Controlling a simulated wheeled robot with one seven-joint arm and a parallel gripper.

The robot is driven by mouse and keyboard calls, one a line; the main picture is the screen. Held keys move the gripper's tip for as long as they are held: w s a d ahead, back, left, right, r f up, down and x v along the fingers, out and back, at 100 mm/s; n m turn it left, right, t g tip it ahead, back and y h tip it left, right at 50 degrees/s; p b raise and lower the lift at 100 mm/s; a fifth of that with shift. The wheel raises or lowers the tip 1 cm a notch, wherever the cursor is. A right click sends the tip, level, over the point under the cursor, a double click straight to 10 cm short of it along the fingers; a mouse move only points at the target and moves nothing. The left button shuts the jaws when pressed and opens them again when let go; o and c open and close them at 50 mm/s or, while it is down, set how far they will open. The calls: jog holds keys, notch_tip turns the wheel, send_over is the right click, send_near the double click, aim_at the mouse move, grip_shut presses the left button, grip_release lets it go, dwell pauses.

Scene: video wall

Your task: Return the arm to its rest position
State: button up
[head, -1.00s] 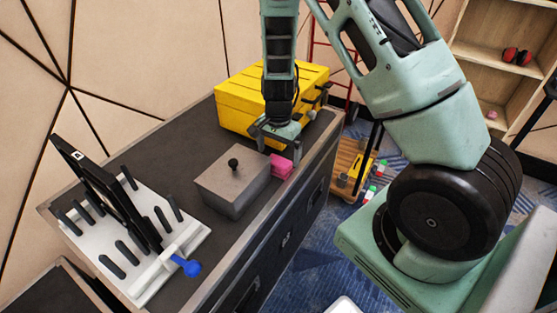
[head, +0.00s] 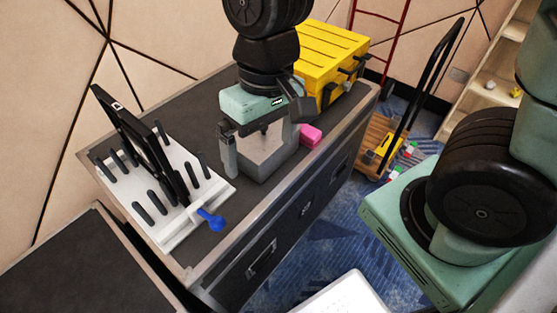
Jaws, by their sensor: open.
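I cannot tell whether the fingers touch the box. The rest of my arm runs up out of the picture, and its thick base joint shows at the right.
The dark workbench (head: 205,108) carries a yellow toolbox (head: 325,50) behind my gripper and a pink block (head: 311,136) to its right. A white pegged rack (head: 165,232) holds a black frame (head: 140,140). A blue-ended item (head: 211,220) lies there. A wooden cart (head: 372,140) stands beyond.

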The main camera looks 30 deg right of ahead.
jog(key=s+r+n, duration=0.1)
jog(key=s+n, duration=0.4)
jog(key=s, duration=0.1)
jog(key=shift+s+a+r+t+h, duration=0.2)
jog(key=shift+a+t+h, duration=0.1)
jog(key=shift+a+h, duration=0.15)
jog(key=shift+r+p, duration=0.55)
jog(key=shift+r, duration=0.05)
